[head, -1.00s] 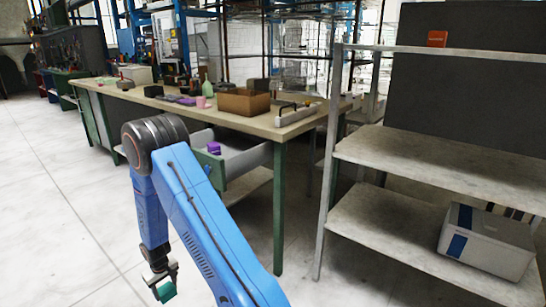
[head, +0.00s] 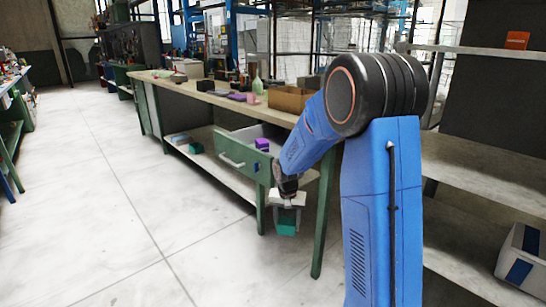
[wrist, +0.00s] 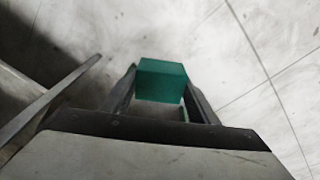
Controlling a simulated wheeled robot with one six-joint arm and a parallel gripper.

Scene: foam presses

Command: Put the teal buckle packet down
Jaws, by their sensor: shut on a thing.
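The teal buckle packet (head: 286,225) is a small teal block. My gripper (head: 288,206) is shut on it and points down, in front of the workbench's side near the open drawer. In the wrist view the packet (wrist: 161,80) sits between the two fingers, with bare floor beyond it. From the head view I cannot tell exactly how far the packet is from the bench's lower shelf.
The open green drawer (head: 240,160) holds a purple item (head: 262,144). The workbench (head: 205,93) carries a cardboard box (head: 290,99) and several small things. Its lower shelf (head: 222,172) holds small items at the far end. A shelving rack (head: 470,158) stands right. The floor at left is clear.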

